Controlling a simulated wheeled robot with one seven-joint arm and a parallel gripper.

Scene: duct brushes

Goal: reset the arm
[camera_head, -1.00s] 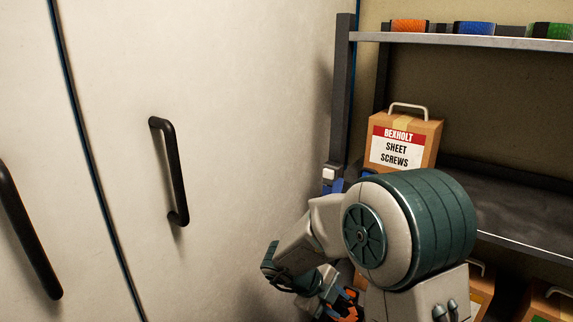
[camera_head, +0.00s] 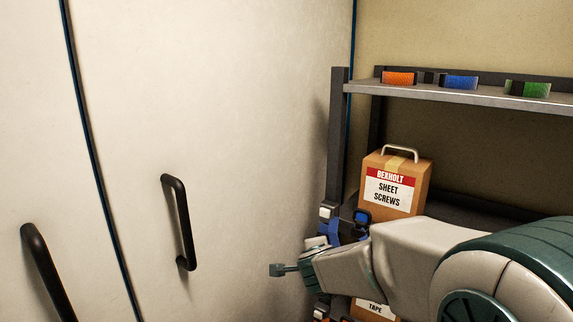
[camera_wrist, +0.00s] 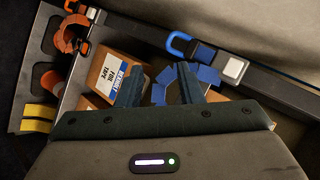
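My gripper (camera_wrist: 160,82) is in the wrist view with its two dark fingers apart and nothing seen held between them. Beyond the fingers are a cardboard box (camera_wrist: 103,78) labelled as foil tape and a folded blue strap-like thing (camera_wrist: 160,86), which look farther off than the fingertips. In the head view my arm comes in from the lower right. One teal finger (camera_head: 279,270) of my gripper shows left of the shelf post, in front of the white cabinet door; the rest of the gripper is partly hidden.
A white cabinet with black handles (camera_head: 180,222) fills the left. A metal shelf (camera_head: 450,96) at the right bears orange (camera_head: 398,78), blue (camera_head: 460,82) and green (camera_head: 530,89) things. A sheet screws box (camera_head: 394,183) stands below. Blue (camera_wrist: 185,42) and orange (camera_wrist: 72,35) clips lie near the gripper.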

